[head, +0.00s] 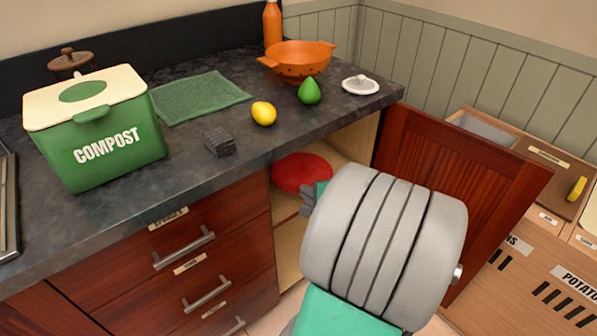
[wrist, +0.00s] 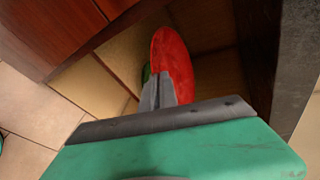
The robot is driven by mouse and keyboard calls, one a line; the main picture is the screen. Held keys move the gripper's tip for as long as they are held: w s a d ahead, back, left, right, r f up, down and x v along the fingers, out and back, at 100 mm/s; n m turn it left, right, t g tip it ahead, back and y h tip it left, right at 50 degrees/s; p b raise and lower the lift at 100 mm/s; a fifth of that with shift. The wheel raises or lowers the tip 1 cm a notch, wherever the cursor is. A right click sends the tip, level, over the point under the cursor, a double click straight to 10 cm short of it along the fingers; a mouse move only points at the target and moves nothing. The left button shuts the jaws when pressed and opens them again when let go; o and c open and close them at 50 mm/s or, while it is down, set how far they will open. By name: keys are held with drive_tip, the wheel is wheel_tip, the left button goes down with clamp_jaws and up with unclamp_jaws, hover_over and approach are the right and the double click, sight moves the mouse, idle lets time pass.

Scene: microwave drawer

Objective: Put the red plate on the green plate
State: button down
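The red plate (head: 301,172) is inside the open cabinet under the counter. It also shows in the wrist view (wrist: 172,62), seen at a steep slant. My gripper (head: 307,198) is at the plate's near edge. In the wrist view its fingers (wrist: 160,80) are close together with the plate's rim between them. A small sliver of green (wrist: 146,72) shows behind the red plate's left edge, likely the green plate; most of it is hidden. How far the red plate is from the green one cannot be told.
The cabinet door (head: 455,180) stands open to the right of my arm. Drawers (head: 190,250) lie left of the opening.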

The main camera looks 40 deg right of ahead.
drive_tip(key=w+d+f+b, duration=0.6)
drive_tip(key=w+d+f, duration=0.2)
drive_tip(key=d+f, duration=0.2)
wheel_tip(320, 180, down, 3)
drive_tip(key=shift+w+d+r, duration=0.1)
drive_tip(key=shift+w+d, duration=0.1)
drive_tip(key=shift+d, duration=0.2)
drive_tip(key=c, duration=2.1)
unclamp_jaws()
drive_tip(key=shift+f, duration=0.4)
drive_tip(key=o, duration=0.5)
drive_tip(key=shift+c, duration=0.2)
drive_tip(key=shift+r, duration=0.1)
drive_tip(key=p+v, duration=0.2)
drive_tip(key=v, duration=1)
drive_tip(key=shift+r+p, duration=0.3)
drive_tip(key=shift+p, duration=0.05)
